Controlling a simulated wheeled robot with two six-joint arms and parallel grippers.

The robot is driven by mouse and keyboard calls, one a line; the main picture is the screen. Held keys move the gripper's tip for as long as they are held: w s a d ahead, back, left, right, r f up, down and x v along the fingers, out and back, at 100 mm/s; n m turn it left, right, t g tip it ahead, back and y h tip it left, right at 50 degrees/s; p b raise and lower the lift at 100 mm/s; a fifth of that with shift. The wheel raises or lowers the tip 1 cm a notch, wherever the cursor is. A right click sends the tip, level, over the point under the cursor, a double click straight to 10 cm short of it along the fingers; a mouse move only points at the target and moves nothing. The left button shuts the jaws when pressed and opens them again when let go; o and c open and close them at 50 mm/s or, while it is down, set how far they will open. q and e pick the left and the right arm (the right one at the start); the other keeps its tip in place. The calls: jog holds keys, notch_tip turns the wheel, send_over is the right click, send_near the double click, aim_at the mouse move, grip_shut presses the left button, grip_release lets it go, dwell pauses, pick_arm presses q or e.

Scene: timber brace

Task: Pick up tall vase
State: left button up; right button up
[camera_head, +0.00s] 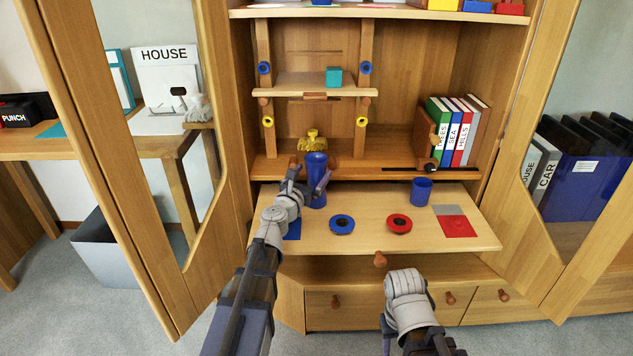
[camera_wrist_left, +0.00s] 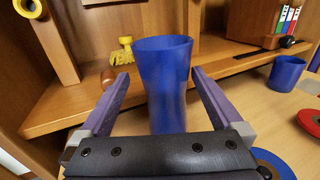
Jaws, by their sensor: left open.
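The tall blue vase (camera_head: 316,170) stands upright at the left of the pull-out shelf in the head view. In the left wrist view the vase (camera_wrist_left: 163,85) is between the two purple fingers. My left gripper (camera_head: 309,184) is open around the vase, with a visible gap on each side in the left wrist view (camera_wrist_left: 160,90). The vase's base is hidden by the gripper body in the wrist view. My right arm shows at the lower right of the head view, below the shelf; its fingers are not clearly seen.
The pull-out shelf (camera_head: 360,240) also holds a blue ring (camera_head: 342,224), a red ring (camera_head: 399,224), a short blue cup (camera_head: 421,190) and a red-grey card (camera_head: 458,226). A yellow object (camera_head: 313,141) and books (camera_head: 462,130) stand behind. An open cabinet door (camera_head: 150,240) is at left.

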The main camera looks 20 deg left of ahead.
pick_arm(q)
jog(key=w, duration=0.2)
jog(key=w+d, duration=0.1)
jog(key=w, duration=0.2)
jog(key=shift+d+r, duration=0.1)
grip_shut()
dwell(0.8)
